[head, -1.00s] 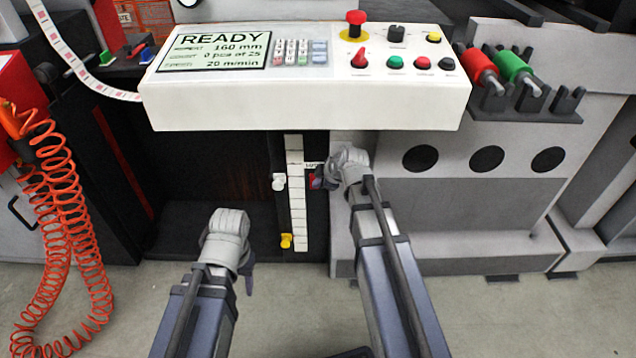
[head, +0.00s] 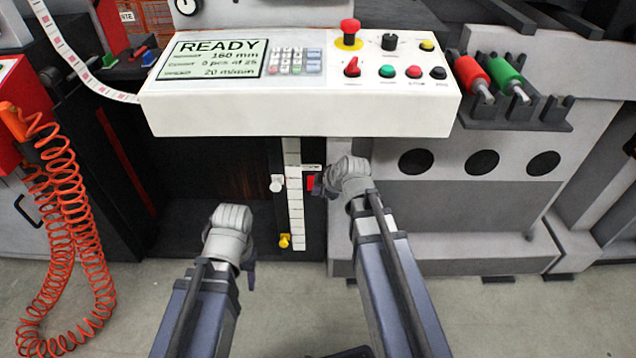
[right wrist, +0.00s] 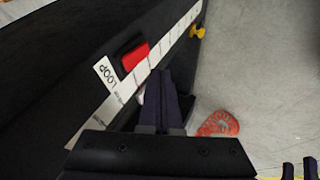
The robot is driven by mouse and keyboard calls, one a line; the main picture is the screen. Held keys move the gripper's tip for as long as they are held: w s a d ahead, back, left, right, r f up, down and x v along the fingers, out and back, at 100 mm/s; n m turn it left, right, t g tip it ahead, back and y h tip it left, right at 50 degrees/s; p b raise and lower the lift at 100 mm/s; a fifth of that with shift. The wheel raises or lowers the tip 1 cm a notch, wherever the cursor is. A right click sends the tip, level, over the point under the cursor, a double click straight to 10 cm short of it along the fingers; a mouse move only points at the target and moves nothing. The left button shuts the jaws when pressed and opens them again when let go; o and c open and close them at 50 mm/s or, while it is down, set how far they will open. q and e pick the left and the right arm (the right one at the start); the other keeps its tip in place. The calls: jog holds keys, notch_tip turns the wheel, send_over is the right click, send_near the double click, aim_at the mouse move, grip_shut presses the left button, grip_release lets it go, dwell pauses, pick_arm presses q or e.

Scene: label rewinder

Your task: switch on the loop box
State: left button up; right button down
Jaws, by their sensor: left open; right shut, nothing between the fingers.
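The loop box is the dark upright panel with a white graduated strip (head: 296,212) below the console. Its red rocker switch (head: 311,183) sits just right of the strip. In the right wrist view the red switch (right wrist: 135,57) is set in a black frame beside a white LOOP label (right wrist: 105,71). I cannot tell its position. My right gripper (head: 325,186) is shut and empty, just right of the switch. In the right wrist view its fingers (right wrist: 166,88) appear apart from the switch. My left gripper (head: 250,274) is open and empty, low and left of the strip.
The white console (head: 300,122) overhangs the panel, with a READY screen (head: 218,58), a red emergency button (head: 349,28) and several other controls. An orange coiled hose (head: 60,220) hangs at left.

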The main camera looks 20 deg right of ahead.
jog(key=p+v, duration=0.5)
jog(key=v, duration=0.3)
jog(key=shift+w+r, duration=0.2)
jog(key=shift+w, duration=0.1)
